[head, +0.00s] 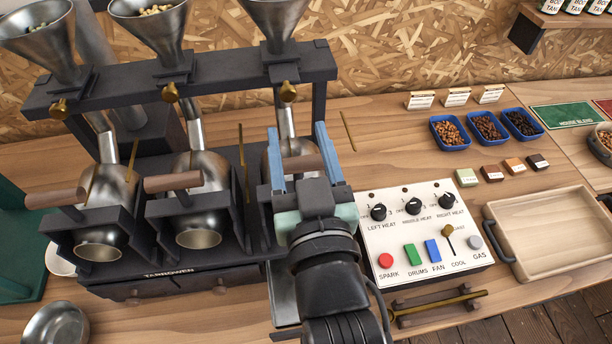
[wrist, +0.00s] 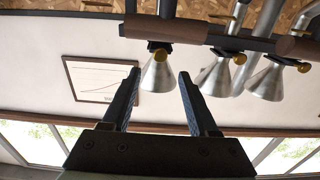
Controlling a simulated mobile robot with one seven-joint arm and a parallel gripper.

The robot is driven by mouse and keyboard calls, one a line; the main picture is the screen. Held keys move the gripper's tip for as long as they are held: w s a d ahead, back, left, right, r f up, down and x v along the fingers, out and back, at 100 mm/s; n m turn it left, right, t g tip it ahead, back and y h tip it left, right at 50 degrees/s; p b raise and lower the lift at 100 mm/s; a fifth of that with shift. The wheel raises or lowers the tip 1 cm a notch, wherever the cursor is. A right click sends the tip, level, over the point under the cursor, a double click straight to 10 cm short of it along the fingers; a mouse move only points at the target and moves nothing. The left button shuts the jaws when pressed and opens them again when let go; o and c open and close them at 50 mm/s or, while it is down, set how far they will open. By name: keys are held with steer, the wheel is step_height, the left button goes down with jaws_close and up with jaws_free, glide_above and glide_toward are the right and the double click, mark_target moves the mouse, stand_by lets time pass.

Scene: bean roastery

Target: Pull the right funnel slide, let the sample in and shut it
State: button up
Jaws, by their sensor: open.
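The right funnel (head: 275,20) is a metal cone in the dark rack, its top cut off by the frame edge. Its slide has a round brass knob (head: 288,91) on the rack's front. My gripper (head: 298,128) is open and empty, its blue fingers pointing up below the knob, apart from it. The right drum (head: 300,148) is largely hidden behind my gripper. Whether a sample lies in the right funnel cannot be seen.
The left funnel (head: 42,45) and middle funnel (head: 150,28) hold beans and have similar knobs. Drums with wooden handles stand below. A control panel (head: 425,270), blue bean trays (head: 449,146) and a wooden tray (head: 492,235) lie to the right.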

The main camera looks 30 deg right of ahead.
steer(key=shift+p+v, duration=2.35)
steer(key=shift+v, duration=0.5)
steer(key=shift+c, duration=0.2)
